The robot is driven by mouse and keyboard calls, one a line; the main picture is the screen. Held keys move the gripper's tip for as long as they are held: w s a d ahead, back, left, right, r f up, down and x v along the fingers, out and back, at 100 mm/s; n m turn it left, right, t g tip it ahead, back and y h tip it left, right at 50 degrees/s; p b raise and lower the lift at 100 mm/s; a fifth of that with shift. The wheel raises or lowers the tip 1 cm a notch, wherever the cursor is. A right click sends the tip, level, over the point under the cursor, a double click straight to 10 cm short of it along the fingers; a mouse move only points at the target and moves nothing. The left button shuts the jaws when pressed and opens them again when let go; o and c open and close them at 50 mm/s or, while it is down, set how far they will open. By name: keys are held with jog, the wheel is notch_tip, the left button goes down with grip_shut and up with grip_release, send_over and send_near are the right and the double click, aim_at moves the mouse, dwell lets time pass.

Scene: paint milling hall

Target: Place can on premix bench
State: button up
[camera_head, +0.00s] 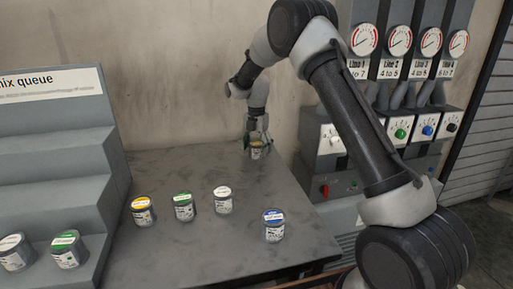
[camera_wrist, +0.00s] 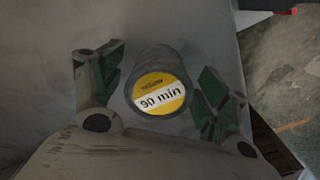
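A can with a yellow lid marked "90 min" (camera_wrist: 160,94) is between the fingers of my gripper (camera_wrist: 158,88) in the wrist view. Narrow gaps show between the green finger pads and the can, so my gripper looks open around it. In the head view my gripper (camera_head: 257,135) is low over the back right of the grey bench (camera_head: 190,255), with the can (camera_head: 256,153) under it. The can looks upright and at bench-top level; its base contact is too small to be sure of.
A yellow-lidded can (camera_head: 143,211), a green one (camera_head: 184,208), a white one (camera_head: 223,201) and a blue one (camera_head: 274,226) stand on the bench. A stepped rack (camera_head: 60,160) at left holds more cans. A gauge panel (camera_head: 400,120) stands at right.

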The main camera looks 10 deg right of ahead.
aim_at(257, 143)
notch_tip(257, 143, up, 12)
jog(key=s+d+r+m+t, duration=0.1)
jog(key=s+d+r+m, duration=0.45)
jog(key=s+r, duration=0.35)
jog(key=s+d+r+m+t, duration=0.1)
jog(key=s+d+r+m, duration=0.15)
jog(key=s+m, duration=0.4)
jog(key=s+d+r+m, duration=0.1)
jog(key=s+d+m, duration=0.2)
jog(key=s, duration=0.7)
jog(key=s+d+r+m+t, duration=0.1)
jog(key=s+d+r+m, duration=0.1)
jog(key=s+m, duration=0.45)
jog(key=s+d+f+m, duration=0.1)
jog(key=s+f+m, duration=0.1)
jog(key=s, duration=0.4)
jog(key=s+d+f+m+t, duration=0.1)
jog(key=s+f+m, duration=0.2)
jog(key=s, duration=0.3)
jog(key=shift+a+m, duration=0.1)
jog(key=shift+m, duration=0.15)
